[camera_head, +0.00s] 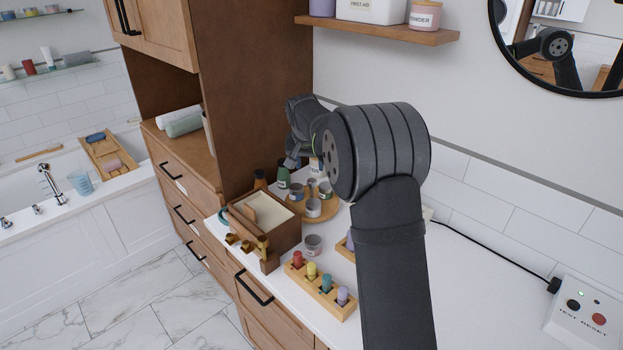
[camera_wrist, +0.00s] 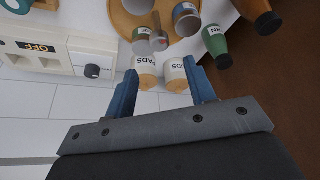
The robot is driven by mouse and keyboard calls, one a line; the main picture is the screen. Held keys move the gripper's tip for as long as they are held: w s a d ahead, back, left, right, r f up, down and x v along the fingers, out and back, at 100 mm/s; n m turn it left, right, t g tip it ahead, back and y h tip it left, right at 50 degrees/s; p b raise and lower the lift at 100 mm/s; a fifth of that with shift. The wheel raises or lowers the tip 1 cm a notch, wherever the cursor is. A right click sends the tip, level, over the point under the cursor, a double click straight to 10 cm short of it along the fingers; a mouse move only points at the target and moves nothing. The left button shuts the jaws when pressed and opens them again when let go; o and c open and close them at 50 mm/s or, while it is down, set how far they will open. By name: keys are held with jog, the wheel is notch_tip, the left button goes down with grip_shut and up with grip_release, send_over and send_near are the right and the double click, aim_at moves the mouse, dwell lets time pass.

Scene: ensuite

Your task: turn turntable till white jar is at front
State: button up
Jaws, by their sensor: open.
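The round wooden turntable (camera_head: 327,214) sits on the white counter and carries several small jars. One grey jar with a white label (camera_head: 313,208) stands near its front edge. In the wrist view, the turntable (camera_wrist: 122,20) shows at the top with grey jars on it. Two cream-white jars, a left one (camera_wrist: 147,74) and a right one (camera_wrist: 175,76), have labels ending in "ADS"/"DS". I cannot tell whether they stand on the turntable. My gripper (camera_wrist: 160,67) is open, its blue fingers either side of these two jars. In the head view my arm partly hides the back of the turntable.
A wooden box (camera_head: 272,220) and a rack of coloured bottles (camera_head: 320,286) stand in front. A green bottle (camera_wrist: 215,42) and a brown bottle (camera_wrist: 263,18) are beside the turntable near the tall cabinet (camera_head: 250,90).

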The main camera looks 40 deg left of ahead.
aim_at(312, 181)
jog(key=x, duration=0.8)
jog(key=shift+w+f, duration=0.1)
jog(key=shift+f, duration=0.05)
grip_shut()
